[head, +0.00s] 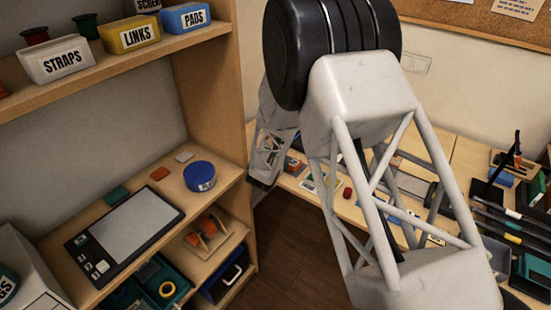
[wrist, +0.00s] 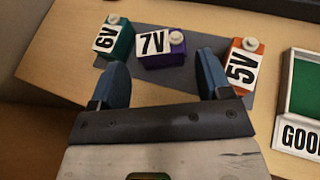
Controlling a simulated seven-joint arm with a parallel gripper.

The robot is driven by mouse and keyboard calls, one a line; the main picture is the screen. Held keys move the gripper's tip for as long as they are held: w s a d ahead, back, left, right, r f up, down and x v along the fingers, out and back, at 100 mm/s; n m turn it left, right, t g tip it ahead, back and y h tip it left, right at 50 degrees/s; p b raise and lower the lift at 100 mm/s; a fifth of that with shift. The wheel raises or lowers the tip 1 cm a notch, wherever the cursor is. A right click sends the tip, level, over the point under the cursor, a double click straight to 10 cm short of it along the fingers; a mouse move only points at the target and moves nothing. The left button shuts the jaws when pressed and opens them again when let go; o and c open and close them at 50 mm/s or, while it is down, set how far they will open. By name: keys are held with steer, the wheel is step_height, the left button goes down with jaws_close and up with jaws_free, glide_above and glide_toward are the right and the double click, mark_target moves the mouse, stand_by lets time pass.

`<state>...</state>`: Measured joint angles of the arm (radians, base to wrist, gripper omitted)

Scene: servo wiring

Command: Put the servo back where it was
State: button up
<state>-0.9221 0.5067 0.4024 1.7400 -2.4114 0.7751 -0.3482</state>
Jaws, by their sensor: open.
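In the wrist view, three small blocks that look like servos, each with a white round knob, sit on a grey mat (wrist: 206,46). They are a teal one marked 6V (wrist: 123,45), a purple one marked 7V (wrist: 176,59) and an orange one marked 5V (wrist: 254,47). The frames do not tell which is the task's servo. My gripper (wrist: 162,62) is open, its blue fingers apart and nothing held. The purple block lies just beyond and between the fingertips; contact cannot be told. In the head view my arm hides most of this area.
A white tray with a green floor, labelled GOOD (wrist: 298,135), stands right of the mat. In the head view, a shelf unit (head: 205,80) stands left, holding a tablet-like device (head: 125,232) and a blue round tub (head: 199,176). Tools and trays crowd the bench's right side.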

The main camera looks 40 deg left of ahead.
steer(key=v, duration=0.9)
steer(key=shift+s+d, duration=0.15)
steer(key=shift+s, duration=0.15)
steer(key=shift+r, duration=0.15)
stand_by(0.7)
